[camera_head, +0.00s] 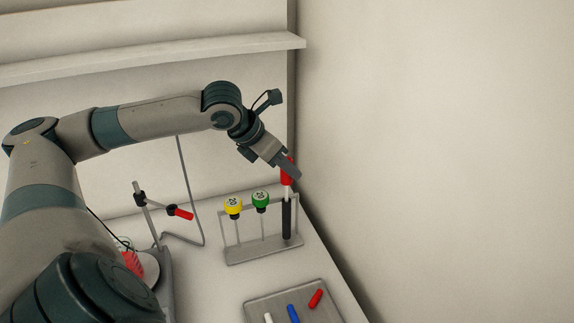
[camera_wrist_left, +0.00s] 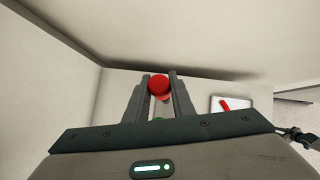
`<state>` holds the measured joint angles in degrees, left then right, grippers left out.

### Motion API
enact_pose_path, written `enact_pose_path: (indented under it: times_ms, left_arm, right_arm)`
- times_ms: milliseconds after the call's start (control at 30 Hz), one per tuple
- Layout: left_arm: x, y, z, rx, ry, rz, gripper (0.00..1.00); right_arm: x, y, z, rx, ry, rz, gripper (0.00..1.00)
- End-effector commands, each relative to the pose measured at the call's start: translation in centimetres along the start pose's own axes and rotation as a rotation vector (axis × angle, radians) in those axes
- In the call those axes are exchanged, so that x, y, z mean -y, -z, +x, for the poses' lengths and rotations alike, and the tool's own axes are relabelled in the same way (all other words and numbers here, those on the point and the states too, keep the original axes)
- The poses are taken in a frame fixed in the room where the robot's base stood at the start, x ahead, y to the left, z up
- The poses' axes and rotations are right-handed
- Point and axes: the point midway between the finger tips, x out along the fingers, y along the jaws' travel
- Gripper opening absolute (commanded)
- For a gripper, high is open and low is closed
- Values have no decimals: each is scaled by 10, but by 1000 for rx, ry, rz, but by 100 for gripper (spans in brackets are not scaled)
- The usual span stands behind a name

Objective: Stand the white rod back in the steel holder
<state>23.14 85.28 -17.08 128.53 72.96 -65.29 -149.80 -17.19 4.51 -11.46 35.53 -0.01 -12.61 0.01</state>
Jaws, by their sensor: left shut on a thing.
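My left gripper (camera_head: 287,170) is shut on a red-topped piece (camera_head: 288,178), above the right end of a grey metal rack (camera_head: 262,251). A short pale part shows under the red. A dark upright piece (camera_head: 287,220) stands directly below at the rack's right end; I cannot tell whether the two are joined. In the left wrist view the round red end sits between the fingers (camera_wrist_left: 159,95). A short white rod (camera_head: 268,318) lies at the near left of a grey tray (camera_head: 262,302), cut by the picture's lower edge. My right gripper is out of view.
A yellow round cap (camera_head: 233,205) and a green one (camera_head: 260,199) stand in the rack. The tray also holds a blue rod (camera_head: 293,313) and a red rod (camera_head: 316,299). A stand with a red-ended clamp (camera_head: 181,213) is at left. A wall rises close at right.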

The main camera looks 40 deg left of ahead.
Motion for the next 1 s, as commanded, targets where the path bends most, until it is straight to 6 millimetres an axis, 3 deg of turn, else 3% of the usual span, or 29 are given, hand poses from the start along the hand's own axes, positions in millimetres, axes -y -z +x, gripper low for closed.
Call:
enact_pose_path:
  times_ms: [1000]
  left_arm:
    - [0, 3, 4, 1, 0, 0, 0]
  right_arm:
    - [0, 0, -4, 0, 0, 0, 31]
